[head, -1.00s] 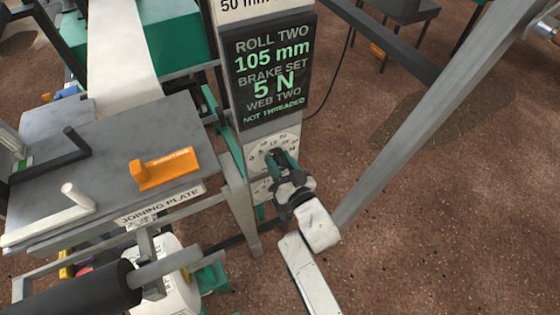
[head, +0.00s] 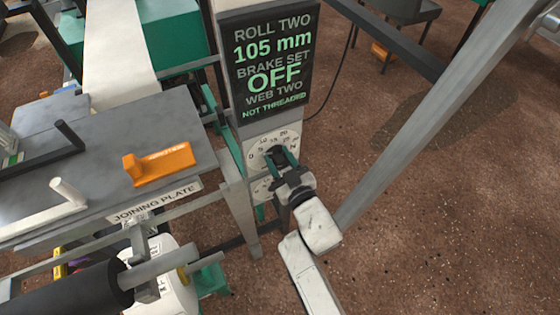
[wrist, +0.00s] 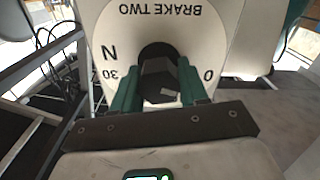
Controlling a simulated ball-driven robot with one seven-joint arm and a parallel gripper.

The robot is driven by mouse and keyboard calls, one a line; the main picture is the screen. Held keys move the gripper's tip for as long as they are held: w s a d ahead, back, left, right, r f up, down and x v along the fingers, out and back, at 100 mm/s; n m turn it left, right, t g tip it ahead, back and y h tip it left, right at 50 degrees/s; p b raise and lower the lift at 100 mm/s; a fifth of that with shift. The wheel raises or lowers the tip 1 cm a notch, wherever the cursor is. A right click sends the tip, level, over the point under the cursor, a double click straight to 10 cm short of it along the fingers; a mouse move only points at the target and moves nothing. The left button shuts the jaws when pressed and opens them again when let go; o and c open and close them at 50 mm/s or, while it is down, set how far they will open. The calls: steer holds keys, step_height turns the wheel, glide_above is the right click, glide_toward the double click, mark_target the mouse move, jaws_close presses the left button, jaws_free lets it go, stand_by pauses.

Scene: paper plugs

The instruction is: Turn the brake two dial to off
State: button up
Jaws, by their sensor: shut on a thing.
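The brake two dial is a white round plate with numbers and a dark knob. In the wrist view the plate (wrist: 150,30) reads BRAKE TWO upside down, with 30 and N at left and 0 at right. My gripper (wrist: 160,82) is shut on the dark knob (wrist: 160,72), one green finger on each side. In the head view my gripper (head: 282,158) is at the dial plate (head: 262,142) on the post, and its fingers hide much of the knob. The display (head: 272,62) above reads BRAKE SET OFF, with ROLL TWO 105 mm and WEB TWO NOT THREADED.
A grey joining plate (head: 100,150) with an orange block (head: 160,164) on it stands left of the post. A grey slanted bar (head: 430,120) crosses at right. Brown floor is open beyond it.

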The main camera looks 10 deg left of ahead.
steer(key=shift+n, duration=0.5)
steer(key=o, duration=1)
steer(key=shift+c, duration=0.2)
steer(key=shift+s, duration=0.1)
steer(key=p+v, duration=0.3)
steer(key=v, duration=0.7)
steer(key=shift+s+d+p, duration=0.25)
steer(key=shift+d+p, duration=0.05)
steer(key=shift+p, duration=0.1)
